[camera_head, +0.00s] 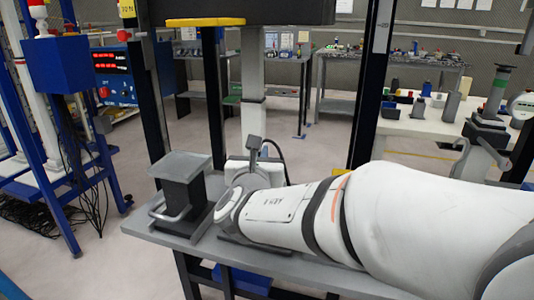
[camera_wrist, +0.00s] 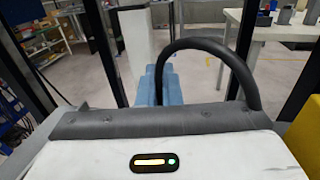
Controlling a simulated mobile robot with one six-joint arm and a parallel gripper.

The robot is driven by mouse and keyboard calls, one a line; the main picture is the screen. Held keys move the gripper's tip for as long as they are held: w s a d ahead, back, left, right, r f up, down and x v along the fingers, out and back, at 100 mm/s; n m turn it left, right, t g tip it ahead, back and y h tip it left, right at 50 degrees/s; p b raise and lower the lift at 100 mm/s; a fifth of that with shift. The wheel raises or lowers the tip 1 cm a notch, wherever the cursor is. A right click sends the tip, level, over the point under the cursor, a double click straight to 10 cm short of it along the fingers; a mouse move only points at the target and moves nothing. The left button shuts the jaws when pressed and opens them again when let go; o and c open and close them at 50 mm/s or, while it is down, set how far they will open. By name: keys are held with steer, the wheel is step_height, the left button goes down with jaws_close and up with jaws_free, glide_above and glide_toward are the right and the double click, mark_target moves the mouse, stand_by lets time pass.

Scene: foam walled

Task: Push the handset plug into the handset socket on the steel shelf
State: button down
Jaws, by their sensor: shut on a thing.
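The steel shelf (camera_head: 265,262) is a grey top in front of me, partly covered by my white arm. My gripper (camera_head: 240,172) is at the end of the arm, over the shelf; its white body with a grey edge also fills the bottom of the wrist view (camera_wrist: 225,152). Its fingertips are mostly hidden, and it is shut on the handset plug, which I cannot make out. A black cable (camera_wrist: 222,46) loops up beyond the grey edge; it also shows in the head view (camera_head: 278,150). I cannot make out the handset socket.
A dark block with a grey top (camera_head: 180,180) and a grey bar handle stands on the shelf left of my gripper. Black posts and a yellow-edged beam (camera_head: 205,22) stand behind. A blue rack (camera_head: 65,68) is at left. A white bench (camera_head: 420,122) is at right.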

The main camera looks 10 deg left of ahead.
steer(key=shift+f, duration=0.3)
steer(key=c, duration=1.5)
jaws_free()
steer(key=shift+r, duration=0.1)
steer(key=s, duration=0.2)
steer(key=s+p, duration=0.1)
steer(key=s, duration=0.2)
steer(key=s+d, duration=0.1)
steer(key=s, duration=0.1)
steer(key=shift+s+p, duration=0.3)
steer(key=shift+s, duration=0.1)
